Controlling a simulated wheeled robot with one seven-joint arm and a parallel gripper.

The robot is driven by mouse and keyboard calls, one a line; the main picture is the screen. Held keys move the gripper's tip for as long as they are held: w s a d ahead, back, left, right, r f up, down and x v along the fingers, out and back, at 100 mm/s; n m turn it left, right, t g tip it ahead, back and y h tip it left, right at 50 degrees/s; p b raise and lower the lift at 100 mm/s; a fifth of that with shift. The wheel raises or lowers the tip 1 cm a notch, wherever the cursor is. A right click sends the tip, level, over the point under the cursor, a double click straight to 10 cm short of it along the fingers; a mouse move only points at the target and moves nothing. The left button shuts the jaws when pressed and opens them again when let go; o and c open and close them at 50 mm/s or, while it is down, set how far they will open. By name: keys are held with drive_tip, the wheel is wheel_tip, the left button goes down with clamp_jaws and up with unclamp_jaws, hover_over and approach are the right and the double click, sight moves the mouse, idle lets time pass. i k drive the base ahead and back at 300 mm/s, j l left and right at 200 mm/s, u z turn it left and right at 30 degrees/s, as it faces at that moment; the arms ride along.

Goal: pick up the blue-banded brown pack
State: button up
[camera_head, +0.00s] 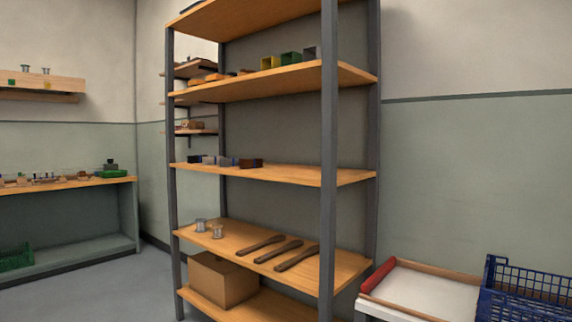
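A row of small packs sits on the middle shelf (290,174) of the tall rack, left of its centre. A dark brown pack (252,163) is at the right end of this row. Bluish and grey packs (208,160) stand close together to its left. The packs are too small here to tell which one is brown with a blue band. My gripper is not in view.
The rack's grey front post (328,150) stands right of the packs. Yellow and green bins (290,58) sit one shelf up; brown wooden handles (296,257) and metal spools lie one shelf down. A cardboard box (222,280) is at the bottom. A blue crate (525,290) stands at right.

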sight(253, 163)
drive_tip(key=i+j+z, duration=0.15)
drive_tip(key=i+j, duration=0.2)
drive_tip(key=i+j+z, duration=0.15)
drive_tip(key=i+j, duration=0.15)
drive_tip(key=i+j+z, duration=0.1)
drive_tip(key=i+j, duration=0.2)
drive_tip(key=j, duration=0.2)
drive_tip(key=i+j+z, duration=0.15)
drive_tip(key=i+j, duration=0.15)
drive_tip(key=j, duration=0.15)
